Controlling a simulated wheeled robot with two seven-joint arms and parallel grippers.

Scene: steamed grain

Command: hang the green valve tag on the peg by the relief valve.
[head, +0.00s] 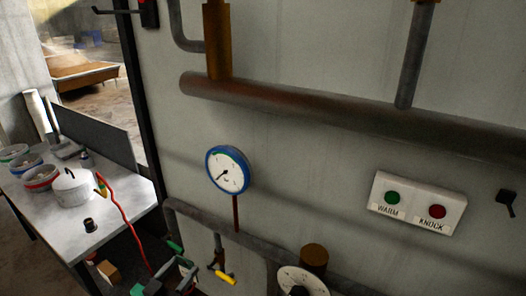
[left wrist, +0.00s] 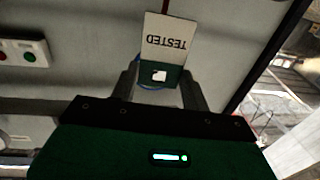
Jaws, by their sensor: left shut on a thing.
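My left gripper (left wrist: 161,84) is shut on the green valve tag (left wrist: 165,42) in the left wrist view. The tag has a pale face reading TESTED, upside down in that view, and a green end between the fingers. In the head view, dark and green parts low on the left look like my left gripper (head: 182,274); the tag cannot be made out there. A small black fitting (head: 507,199) sticks out of the wall at the far right; I cannot tell whether it is the peg. The relief valve cannot be identified surely. My right gripper is not in view.
A blue-rimmed gauge (head: 228,170) and a WARM/KNOCK button box (head: 417,203) are on the wall. A thick pipe (head: 300,106) crosses above and a thinner one (head: 196,214) below. A white table (head: 118,212) with pots stands at left.

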